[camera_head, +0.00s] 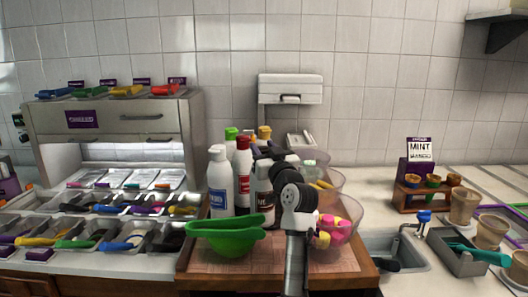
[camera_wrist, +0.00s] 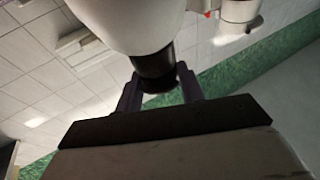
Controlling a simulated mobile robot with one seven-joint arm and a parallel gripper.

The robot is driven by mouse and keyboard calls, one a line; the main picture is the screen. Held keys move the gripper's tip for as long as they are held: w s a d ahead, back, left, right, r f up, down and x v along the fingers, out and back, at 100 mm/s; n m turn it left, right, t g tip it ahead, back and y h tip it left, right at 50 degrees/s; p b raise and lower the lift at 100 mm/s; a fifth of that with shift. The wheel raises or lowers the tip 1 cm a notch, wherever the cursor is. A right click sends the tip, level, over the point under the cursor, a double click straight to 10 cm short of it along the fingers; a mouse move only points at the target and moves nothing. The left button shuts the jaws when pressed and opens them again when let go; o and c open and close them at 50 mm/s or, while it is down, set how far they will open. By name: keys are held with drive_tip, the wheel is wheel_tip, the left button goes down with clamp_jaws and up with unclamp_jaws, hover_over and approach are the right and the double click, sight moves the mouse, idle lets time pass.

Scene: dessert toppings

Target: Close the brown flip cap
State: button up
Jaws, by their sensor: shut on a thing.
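A white bottle with a very dark cap stands in the group on the wooden tray (camera_head: 225,262); its body (camera_head: 264,198) is partly covered by my arm in the head view. In the wrist view the white bottle (camera_wrist: 135,22) fills the top, and the dark brown or black cap (camera_wrist: 154,68) points down in the picture. My gripper (camera_wrist: 159,84) has one finger on each side of this cap and is shut on it. In the head view my gripper (camera_head: 263,151) is at the bottle's top, mostly hidden by my wrist. I cannot tell whether the lid is flipped up.
Close to the left stand a red bottle (camera_head: 242,178) and a white bottle with a blue label (camera_head: 218,186); green and yellow caps show behind. Clear tubs with colourful toppings (camera_head: 336,232) stand to the right.

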drive_tip(key=o, duration=1)
drive_tip(key=b+v, duration=0.4)
drive_tip(key=v, duration=1)
